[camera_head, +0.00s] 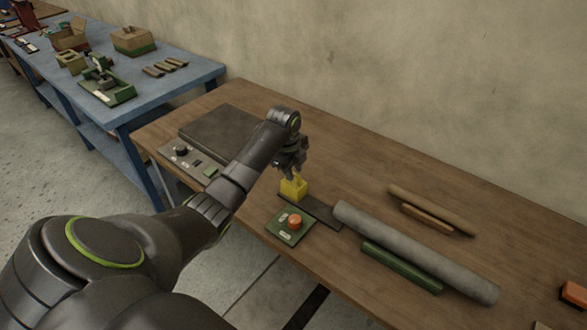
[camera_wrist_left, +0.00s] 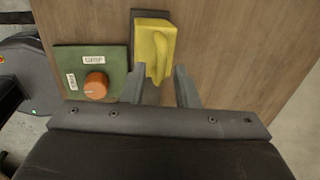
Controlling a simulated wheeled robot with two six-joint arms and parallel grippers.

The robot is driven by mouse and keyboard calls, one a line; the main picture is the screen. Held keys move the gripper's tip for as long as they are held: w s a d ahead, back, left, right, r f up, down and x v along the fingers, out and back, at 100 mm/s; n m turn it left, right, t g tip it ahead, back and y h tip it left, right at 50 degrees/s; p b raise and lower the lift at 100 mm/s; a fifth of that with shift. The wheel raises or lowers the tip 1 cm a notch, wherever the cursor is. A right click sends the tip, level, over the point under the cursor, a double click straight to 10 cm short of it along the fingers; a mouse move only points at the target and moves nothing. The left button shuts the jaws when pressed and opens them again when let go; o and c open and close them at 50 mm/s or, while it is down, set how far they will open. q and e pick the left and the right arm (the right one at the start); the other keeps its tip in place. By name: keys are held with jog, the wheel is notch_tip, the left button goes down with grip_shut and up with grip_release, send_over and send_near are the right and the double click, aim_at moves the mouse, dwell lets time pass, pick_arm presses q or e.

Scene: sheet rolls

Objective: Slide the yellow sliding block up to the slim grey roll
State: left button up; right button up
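The yellow sliding block (camera_head: 294,189), with a raised handle, sits on the near-left part of a dark flat rail (camera_head: 325,213). It also shows in the left wrist view (camera_wrist_left: 153,38). The long grey roll (camera_head: 415,252) lies on the wooden table, just to the right of the rail's far end and apart from the block. My left gripper (camera_head: 290,172) is right at the block, pointing down. In the left wrist view its fingers (camera_wrist_left: 161,75) are apart, with the block's handle between or just below them and a gap on the right side. My right gripper is not in view.
A green box with an orange knob (camera_head: 294,221) stands close beside the rail. A green bar (camera_head: 402,267) lies in front of the grey roll; a thin brown roll (camera_head: 430,208) and a brown bar (camera_head: 427,218) lie behind it. A dark plate (camera_head: 222,132) lies at the left.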

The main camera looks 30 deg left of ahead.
pick_arm(q)
grip_shut()
jog(key=shift+d+r+p, duration=0.1)
jog(key=shift+d+p, duration=0.2)
jog(key=shift+d, duration=0.05)
jog(key=d+p, duration=0.5)
jog(key=d, duration=0.6)
jog(key=shift+s+d+p, duration=0.15)
jog(key=shift+s+p, duration=0.2)
jog(key=shift+s, duration=0.1)
jog(key=shift+o, duration=0.8)
grip_release()
